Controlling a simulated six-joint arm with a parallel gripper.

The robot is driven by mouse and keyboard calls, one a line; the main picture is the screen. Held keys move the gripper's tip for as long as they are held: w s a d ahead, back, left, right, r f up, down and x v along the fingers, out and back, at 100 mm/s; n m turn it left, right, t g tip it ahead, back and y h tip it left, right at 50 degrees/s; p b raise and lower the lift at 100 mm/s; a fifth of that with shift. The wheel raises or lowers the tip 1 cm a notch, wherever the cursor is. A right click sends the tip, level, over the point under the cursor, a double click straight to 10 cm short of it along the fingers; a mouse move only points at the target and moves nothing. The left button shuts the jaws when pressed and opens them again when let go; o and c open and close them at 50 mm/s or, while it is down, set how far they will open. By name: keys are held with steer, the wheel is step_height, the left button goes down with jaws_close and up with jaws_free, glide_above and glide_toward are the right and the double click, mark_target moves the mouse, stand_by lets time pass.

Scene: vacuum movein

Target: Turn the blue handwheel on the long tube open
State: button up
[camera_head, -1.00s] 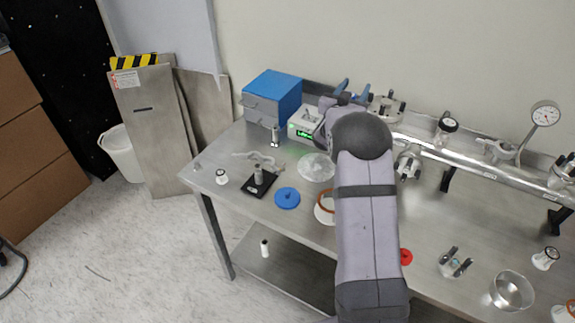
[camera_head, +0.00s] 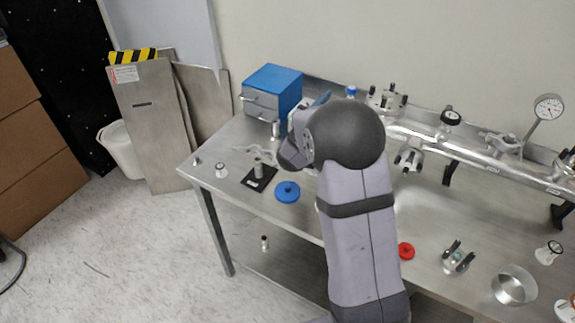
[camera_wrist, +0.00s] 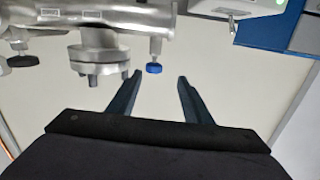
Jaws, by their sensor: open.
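The long tube (camera_head: 470,151) is a shiny metal pipe along the back of the bench. Its small blue handwheel (camera_head: 351,90) shows just above my dark wrist at the tube's left end. In the wrist view the blue handwheel (camera_wrist: 153,68) hangs on a short stem from the tube (camera_wrist: 110,20). My gripper (camera_wrist: 159,75) is open and empty, its two dark blue fingers pointing toward the handwheel. The handwheel appears in the gap between the fingertips, nearer the left one; its depth is hard to tell. In the head view my wrist hides most of the gripper.
A metal flange (camera_wrist: 97,72) hangs beside the left finger in the wrist view. A blue box (camera_head: 272,92) stands at the bench's back left. A blue disc (camera_head: 287,191), a red knob (camera_head: 406,251) and a metal bowl (camera_head: 513,285) lie in front. A dial gauge (camera_head: 548,107) rises at right.

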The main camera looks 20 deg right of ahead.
steer(key=s+a+f+m+g+y+p, duration=0.1)
steer(key=s+a+f+g+y+p, duration=0.1)
steer(key=s+a+y, duration=0.4)
steer(key=s+a+f+m+g+y+p, duration=0.2)
steer(key=s+a+y, duration=0.4)
steer(key=a, duration=0.5)
steer(key=shift+s+a+f+g+y, duration=0.35)
steer(key=shift+s+f, duration=0.3)
steer(key=shift+s, duration=0.25)
